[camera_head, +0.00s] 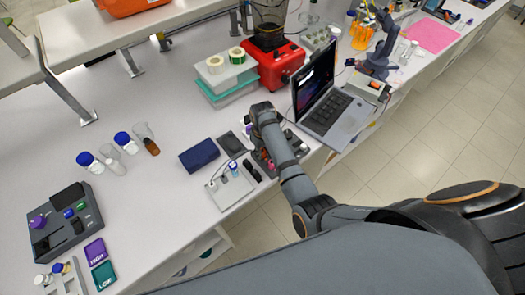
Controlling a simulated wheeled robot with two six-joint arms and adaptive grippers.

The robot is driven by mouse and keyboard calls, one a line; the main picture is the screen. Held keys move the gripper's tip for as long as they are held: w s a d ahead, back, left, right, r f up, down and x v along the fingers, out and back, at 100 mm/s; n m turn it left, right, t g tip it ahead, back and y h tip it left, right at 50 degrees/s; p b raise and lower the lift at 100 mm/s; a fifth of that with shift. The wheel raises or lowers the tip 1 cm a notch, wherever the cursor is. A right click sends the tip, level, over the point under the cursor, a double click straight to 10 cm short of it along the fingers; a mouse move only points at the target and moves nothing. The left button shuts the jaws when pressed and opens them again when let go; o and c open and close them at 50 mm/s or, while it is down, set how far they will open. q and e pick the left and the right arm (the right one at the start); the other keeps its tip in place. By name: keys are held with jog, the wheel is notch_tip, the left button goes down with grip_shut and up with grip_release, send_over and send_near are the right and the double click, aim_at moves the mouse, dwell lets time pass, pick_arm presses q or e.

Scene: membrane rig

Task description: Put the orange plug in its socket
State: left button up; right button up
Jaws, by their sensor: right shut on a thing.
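A dark rig (258,157) with small coloured parts, purple and red among them, sits near the front edge of the bench. My right arm reaches over it from the lower right, and its wrist and gripper (262,132) are over the rig. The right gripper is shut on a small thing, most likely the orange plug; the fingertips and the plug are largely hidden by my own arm. I cannot make out the socket, which is hidden or too small to tell. My left gripper is out of the picture.
An open laptop (328,114) stands right of the rig, close to my arm. A red machine (282,72) stands behind. A white plate (231,186) and a dark blue case (199,155) lie left of the rig.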

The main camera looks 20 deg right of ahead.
jog(key=o, duration=0.8)
jog(key=shift+s+f, duration=0.25)
jog(key=shift+f, duration=0.05)
jog(key=shift+o, duration=0.7)
jog(key=shift+w, duration=0.15)
